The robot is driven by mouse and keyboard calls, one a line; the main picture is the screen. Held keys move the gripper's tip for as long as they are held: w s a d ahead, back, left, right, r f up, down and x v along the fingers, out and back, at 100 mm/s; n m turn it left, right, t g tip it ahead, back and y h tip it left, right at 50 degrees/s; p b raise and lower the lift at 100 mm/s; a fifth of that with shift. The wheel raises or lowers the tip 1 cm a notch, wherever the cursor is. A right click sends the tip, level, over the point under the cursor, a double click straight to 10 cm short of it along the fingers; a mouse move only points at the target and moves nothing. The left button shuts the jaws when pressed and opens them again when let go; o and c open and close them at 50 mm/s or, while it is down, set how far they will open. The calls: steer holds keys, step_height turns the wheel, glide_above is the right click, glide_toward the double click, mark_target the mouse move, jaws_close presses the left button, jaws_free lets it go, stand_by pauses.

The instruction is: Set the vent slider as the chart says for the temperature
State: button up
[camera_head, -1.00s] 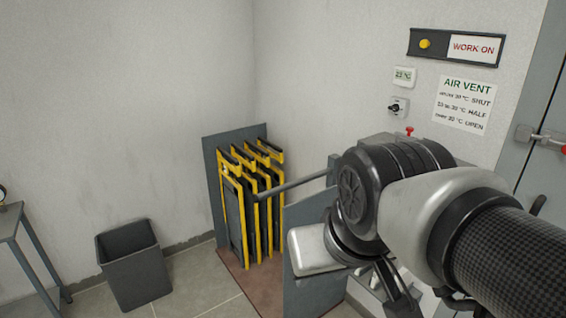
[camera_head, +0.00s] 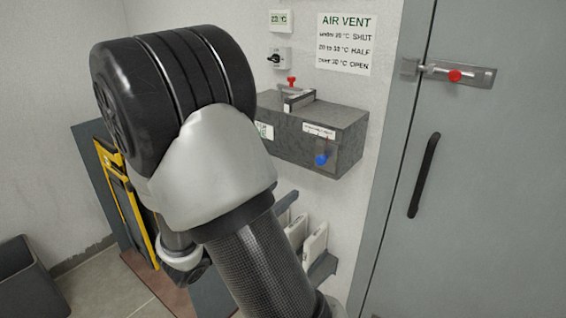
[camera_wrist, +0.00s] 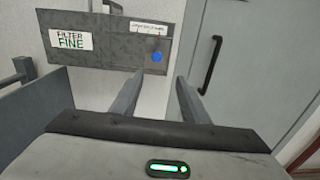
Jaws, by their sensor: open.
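The AIR VENT chart (camera_head: 345,43) hangs on the wall; it reads under 20 °C SHUT, 20 to 30 °C HALF, over 30 °C OPEN. A small display (camera_head: 281,20) left of it seems to read 23 °C, though its digits are blurred. No control in view is clearly labelled as the vent slider. A grey box (camera_head: 345,150) below has a blue knob (camera_head: 321,159) under a small unreadable label; the knob also shows in the wrist view (camera_wrist: 156,57). My gripper (camera_wrist: 161,80) is open and empty, its fingers pointing toward the box, apart from the knob.
A black rotary switch (camera_head: 277,58) is below the display. White plates (camera_head: 314,245) sit in a rack below. A grey door (camera_head: 465,190) with a bolt (camera_head: 455,75) is at right. Yellow-edged frames (camera_head: 135,215) stand left, near a bin (camera_head: 28,285).

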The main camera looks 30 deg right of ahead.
mark_target(320, 161)
steer(key=x, duration=1.1)
steer(key=w+x, duration=0.1)
steer(key=x, duration=0.5)
